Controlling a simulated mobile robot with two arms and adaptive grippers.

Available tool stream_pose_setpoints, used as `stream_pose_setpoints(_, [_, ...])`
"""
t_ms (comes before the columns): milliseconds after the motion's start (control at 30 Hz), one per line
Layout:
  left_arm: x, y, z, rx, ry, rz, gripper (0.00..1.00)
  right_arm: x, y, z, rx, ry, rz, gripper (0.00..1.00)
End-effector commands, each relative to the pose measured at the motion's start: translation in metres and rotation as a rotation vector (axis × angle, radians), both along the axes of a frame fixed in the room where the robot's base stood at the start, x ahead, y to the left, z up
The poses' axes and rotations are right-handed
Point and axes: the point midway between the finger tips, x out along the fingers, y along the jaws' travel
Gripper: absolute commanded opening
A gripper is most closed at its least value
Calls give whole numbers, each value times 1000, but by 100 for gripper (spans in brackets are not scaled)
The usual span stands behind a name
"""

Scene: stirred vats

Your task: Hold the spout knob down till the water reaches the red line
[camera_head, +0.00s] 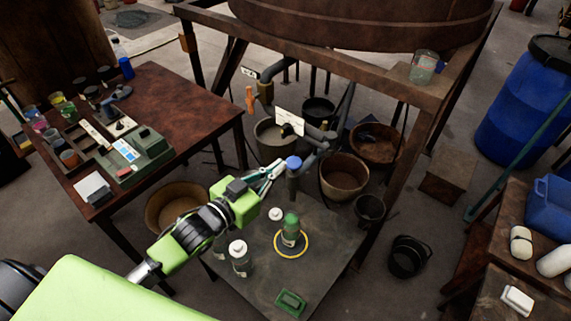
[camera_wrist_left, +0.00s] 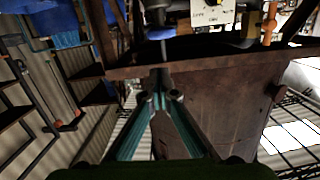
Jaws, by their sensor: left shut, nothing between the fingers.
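A spout with a blue knob (camera_head: 293,162) stands at the back of the dark low table (camera_head: 262,268). The knob also shows in the wrist view (camera_wrist_left: 160,34), beyond my fingertips. My left gripper (camera_head: 279,166) is shut and empty, its teal fingers just left of the knob; I cannot tell whether they touch it. The fingers also show closed together in the wrist view (camera_wrist_left: 162,78). My right gripper is not seen.
Two bottles (camera_head: 239,256) and a white cap (camera_head: 275,213) stand on the low table, with a green tray (camera_head: 291,302) at its front. Wooden frame legs (camera_head: 408,160) and several buckets crowd behind. A brown table (camera_head: 165,92) with kits stands left.

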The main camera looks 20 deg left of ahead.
Motion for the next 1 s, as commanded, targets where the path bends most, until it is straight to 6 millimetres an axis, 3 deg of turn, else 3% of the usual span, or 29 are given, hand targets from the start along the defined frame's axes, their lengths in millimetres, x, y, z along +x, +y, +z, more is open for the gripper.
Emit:
stream_pose_setpoints(200, [-33,11,4,1,-1,-1,0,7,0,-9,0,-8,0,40])
stream_pose_setpoints(400, [-47,16,8,0,-4,0,0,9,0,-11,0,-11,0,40])
stream_pose_setpoints(1000, [-50,18,10,-1,-6,0,0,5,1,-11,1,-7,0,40])
